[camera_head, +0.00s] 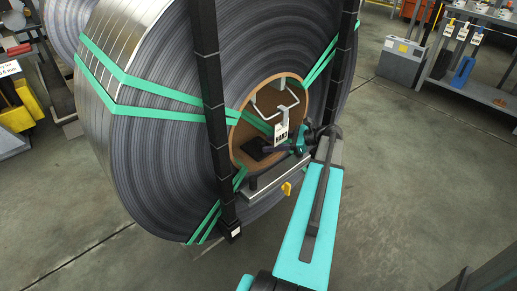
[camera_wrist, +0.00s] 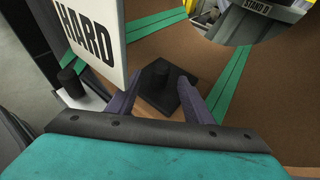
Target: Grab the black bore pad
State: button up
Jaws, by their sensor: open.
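The black bore pad (camera_wrist: 158,99) is a dark flat plate with a short round knob on top. It lies on the brown inner wall of the coil's bore and also shows in the head view (camera_head: 253,151). My gripper (camera_wrist: 158,83) is open. Its two purple-grey fingers stand on either side of the pad, with the knob between them; I cannot tell whether they touch it. In the head view my gripper (camera_head: 277,146) reaches into the bore's opening.
A white HARD tag (camera_wrist: 92,30) hangs close to the left finger. Green straps (camera_wrist: 233,80) run through the bore of the steel coil (camera_head: 165,110). Black posts (camera_head: 210,90) flank the bore, and a steel ledge (camera_head: 275,182) lies below it.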

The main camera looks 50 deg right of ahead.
aim_at(262, 144)
jog(key=shift+b+x, duration=0.35)
jog(key=shift+x, duration=1.95)
jog(key=shift+r, duration=0.1)
grip_shut()
jog(key=shift+r, duration=0.15)
jog(key=s+a+p, duration=0.1)
jog(key=s, duration=1.7)
jog(key=shift+a+p, duration=0.15)
jog(key=shift+p, duration=0.15)
